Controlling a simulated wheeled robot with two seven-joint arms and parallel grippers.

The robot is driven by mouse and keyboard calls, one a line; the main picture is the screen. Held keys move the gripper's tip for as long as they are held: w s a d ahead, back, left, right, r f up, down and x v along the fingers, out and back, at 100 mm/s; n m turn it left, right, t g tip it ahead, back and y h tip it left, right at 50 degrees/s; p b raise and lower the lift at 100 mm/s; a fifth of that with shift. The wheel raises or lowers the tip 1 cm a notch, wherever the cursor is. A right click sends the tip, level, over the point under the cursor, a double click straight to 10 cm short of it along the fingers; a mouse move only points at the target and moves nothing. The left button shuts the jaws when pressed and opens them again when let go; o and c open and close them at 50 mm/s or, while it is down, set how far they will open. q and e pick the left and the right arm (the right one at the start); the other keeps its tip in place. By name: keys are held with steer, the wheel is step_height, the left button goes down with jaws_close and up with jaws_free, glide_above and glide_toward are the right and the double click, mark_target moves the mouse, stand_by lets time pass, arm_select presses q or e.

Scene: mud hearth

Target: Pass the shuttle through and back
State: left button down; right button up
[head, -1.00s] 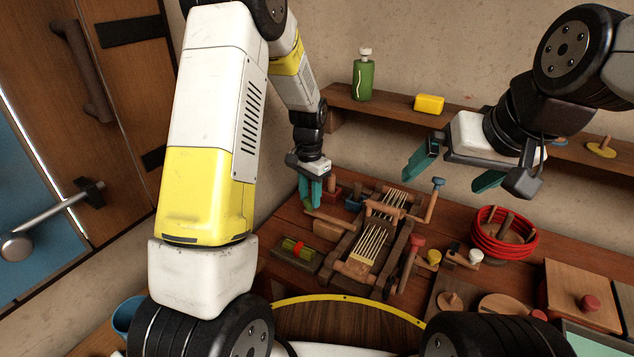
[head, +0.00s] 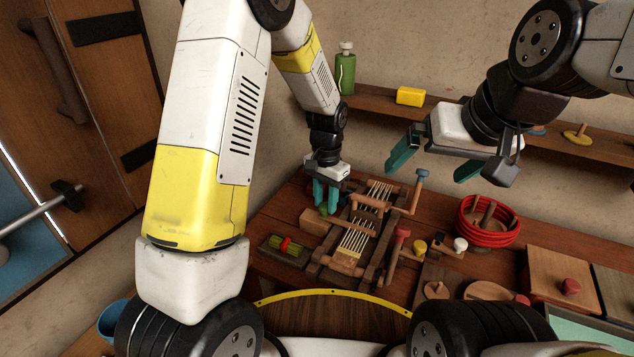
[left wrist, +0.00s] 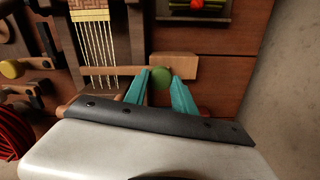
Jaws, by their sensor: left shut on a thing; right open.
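The wooden loom (head: 345,262) lies on the bench with pale warp threads (head: 356,238); the threads also show in the left wrist view (left wrist: 95,45). My left gripper (head: 326,208) points down at the loom's left, far side. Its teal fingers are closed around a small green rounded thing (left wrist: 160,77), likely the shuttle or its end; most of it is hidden. A thin wooden bar (left wrist: 108,71) crosses the threads beside it; I cannot tell whether the two are joined. My right gripper (head: 430,165) is open and empty, above and right of the loom.
A wooden block (head: 313,222) sits beside the loom's left side. A tray with green rods and a red band (head: 286,244) lies left of the loom. Red coil (head: 488,235), knobbed pieces and a lidded box (head: 560,277) stand right. A shelf (head: 380,103) runs behind.

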arm_select(q)
steer(key=c, duration=1)
jaws_free()
step_height(320, 180, up, 8)
steer(key=shift+f, duration=0.1)
